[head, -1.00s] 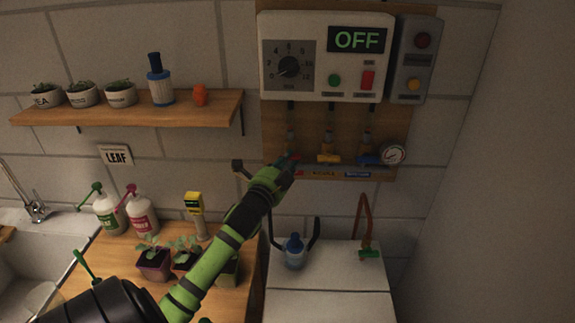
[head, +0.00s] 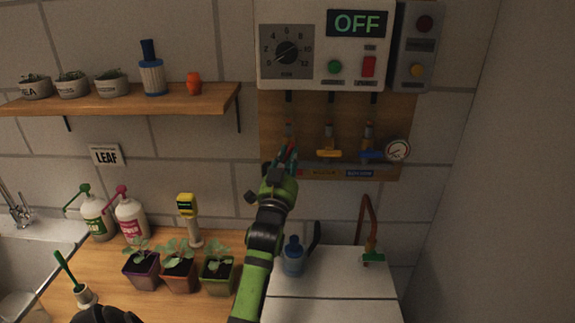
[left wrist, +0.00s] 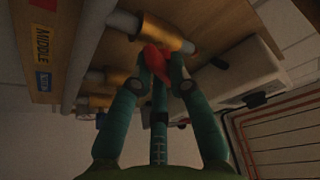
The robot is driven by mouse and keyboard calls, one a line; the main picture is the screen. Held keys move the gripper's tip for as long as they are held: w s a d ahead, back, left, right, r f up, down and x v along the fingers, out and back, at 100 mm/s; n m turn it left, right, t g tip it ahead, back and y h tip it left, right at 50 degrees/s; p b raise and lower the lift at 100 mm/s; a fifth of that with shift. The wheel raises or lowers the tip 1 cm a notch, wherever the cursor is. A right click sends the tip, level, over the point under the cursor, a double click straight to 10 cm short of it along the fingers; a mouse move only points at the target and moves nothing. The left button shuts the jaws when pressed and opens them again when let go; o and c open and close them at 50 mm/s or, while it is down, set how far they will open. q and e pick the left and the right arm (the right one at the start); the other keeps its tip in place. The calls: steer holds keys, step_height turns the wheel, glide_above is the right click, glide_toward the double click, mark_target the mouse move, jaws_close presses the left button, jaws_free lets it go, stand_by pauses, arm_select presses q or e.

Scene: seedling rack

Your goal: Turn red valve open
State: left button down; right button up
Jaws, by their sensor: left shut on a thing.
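The red valve (left wrist: 155,57) shows in the left wrist view as a red handle on a brass body (left wrist: 165,34). My left gripper (left wrist: 160,66) is shut on the red handle, one finger on each side. In the head view my left gripper (head: 288,157) is up at the left end of the valve board (head: 408,118) and hides most of the red valve. The yellow valve (head: 329,153) and the blue valve (head: 371,155) are to the right of it. My right gripper is not in view.
A control box (head: 318,75) above the valves has a display (head: 357,24) reading OFF. A gauge (head: 397,150) is at the board's right end. A shelf (head: 120,102) is on the left. Seedling pots (head: 180,283) stand on the wooden counter below, and a blue bottle (head: 294,257) is on the white surface.

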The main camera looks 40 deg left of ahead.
arm_select(q)
steer(key=shift+w+d+n+g+y+b, duration=0.1)
steer(key=shift+n+g+y+b, duration=0.6)
steer(key=shift+n, duration=1.15)
steer(key=shift+n+g+y+b, duration=0.25)
steer(key=shift+n+y, duration=0.75)
steer(key=shift+n, duration=1.25)
steer(key=c, duration=1.2)
jaws_free()
steer(key=shift+r, duration=0.25)
step_height(320, 180, up, 10)
steer(key=shift+f, duration=0.2)
